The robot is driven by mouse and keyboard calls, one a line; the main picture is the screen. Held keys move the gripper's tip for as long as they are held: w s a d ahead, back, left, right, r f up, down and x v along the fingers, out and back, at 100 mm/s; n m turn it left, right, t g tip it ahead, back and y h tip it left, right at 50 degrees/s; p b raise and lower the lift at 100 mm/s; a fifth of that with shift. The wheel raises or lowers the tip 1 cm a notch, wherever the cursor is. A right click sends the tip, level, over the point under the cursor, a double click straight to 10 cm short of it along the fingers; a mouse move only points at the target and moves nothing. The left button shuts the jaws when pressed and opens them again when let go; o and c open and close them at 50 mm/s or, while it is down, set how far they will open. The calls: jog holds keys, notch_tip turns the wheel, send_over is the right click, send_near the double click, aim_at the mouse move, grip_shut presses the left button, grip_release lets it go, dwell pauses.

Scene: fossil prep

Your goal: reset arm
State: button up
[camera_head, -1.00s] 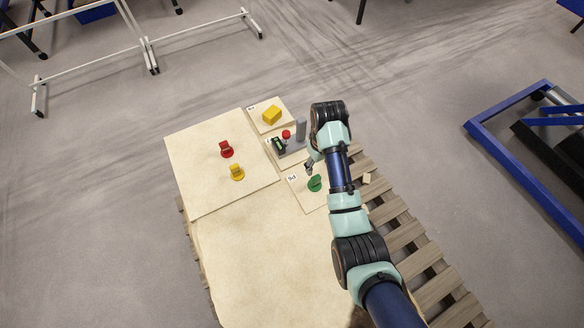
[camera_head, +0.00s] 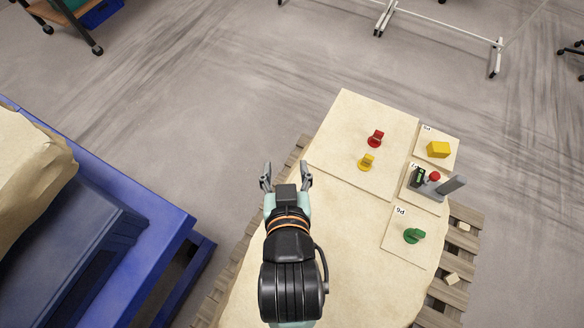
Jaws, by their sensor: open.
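My gripper (camera_head: 286,176) is open and empty, fingers spread, pointing toward the top of the picture. It shows in front of the left edge of the large pale board, apart from the small objects. My arm's wrist covers part of the pale lower surface. A red piece (camera_head: 376,138) and a yellow piece (camera_head: 367,161) stand on the upper pale board (camera_head: 340,130). A green piece (camera_head: 413,236) sits on a small plate (camera_head: 400,251) at the right.
A yellow block (camera_head: 438,149) and a device with a red knob and grey post (camera_head: 454,185) sit on small plates at the right. Wooden pallet slats (camera_head: 462,240) show beneath. A blue frame (camera_head: 165,225) with a pale rock (camera_head: 30,165) stands at the left. Grey floor lies between.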

jog(key=shift+r, duration=0.15)
notch_tip(320, 180, up, 29)
jog(key=p, duration=2.9)
jog(key=shift+d, duration=0.1)
